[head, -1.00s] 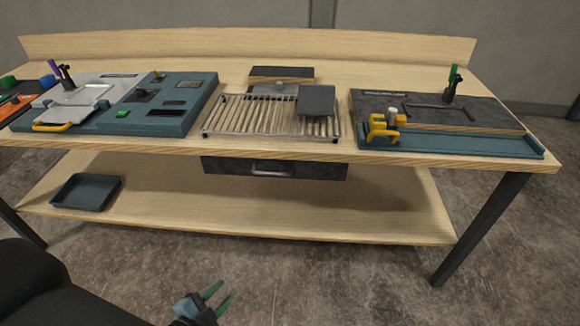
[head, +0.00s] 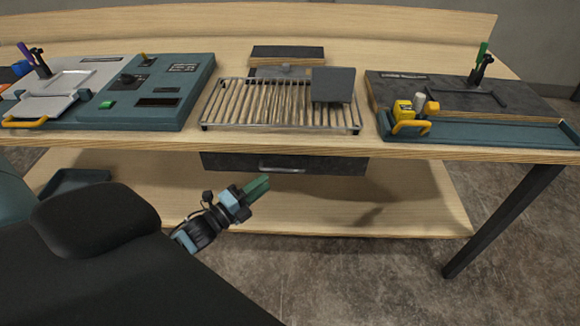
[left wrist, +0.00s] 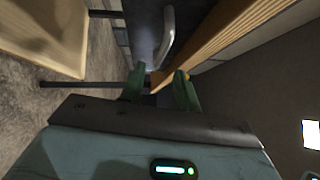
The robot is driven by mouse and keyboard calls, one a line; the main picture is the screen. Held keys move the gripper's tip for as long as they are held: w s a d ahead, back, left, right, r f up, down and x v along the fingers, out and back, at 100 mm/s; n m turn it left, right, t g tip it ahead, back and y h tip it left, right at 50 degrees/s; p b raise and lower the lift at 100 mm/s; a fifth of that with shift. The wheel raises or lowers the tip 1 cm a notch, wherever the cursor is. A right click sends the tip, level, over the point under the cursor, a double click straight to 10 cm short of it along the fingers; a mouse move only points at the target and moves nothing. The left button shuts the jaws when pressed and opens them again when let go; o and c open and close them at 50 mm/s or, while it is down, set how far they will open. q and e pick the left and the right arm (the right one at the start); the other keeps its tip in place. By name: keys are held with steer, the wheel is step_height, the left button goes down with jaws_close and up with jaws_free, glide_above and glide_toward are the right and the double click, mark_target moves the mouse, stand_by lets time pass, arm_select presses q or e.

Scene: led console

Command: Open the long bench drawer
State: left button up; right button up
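The long bench drawer (head: 228,162) hangs under the front edge of the bench top. It is dark, looks shut, and has a pale bar handle (head: 282,168). My left gripper (head: 258,186) is just below and left of the handle in the head view, apart from it. In the left wrist view, its two green fingers (left wrist: 160,84) are spread with nothing between them. The handle (left wrist: 168,38) is ahead of the fingertips there, on the dark drawer front (left wrist: 143,28). My right gripper is not in view.
The bench top (head: 230,145) overhangs the drawer closely. A slatted rack (head: 240,105) stands above it. A teal panel (head: 115,118) is at left and a teal tray (head: 480,130) at right. The lower shelf (head: 400,205) is mostly clear, with a dark tray (head: 80,180) at left.

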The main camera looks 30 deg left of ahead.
mark_target(282, 169)
arm_select(q)
steer(key=shift+r, duration=0.1)
steer(key=shift+w+d+r, duration=0.15)
steer(key=shift+w+d, duration=0.1)
steer(key=shift+w, duration=0.3)
steer(key=shift+x, duration=3.3)
jaws_close()
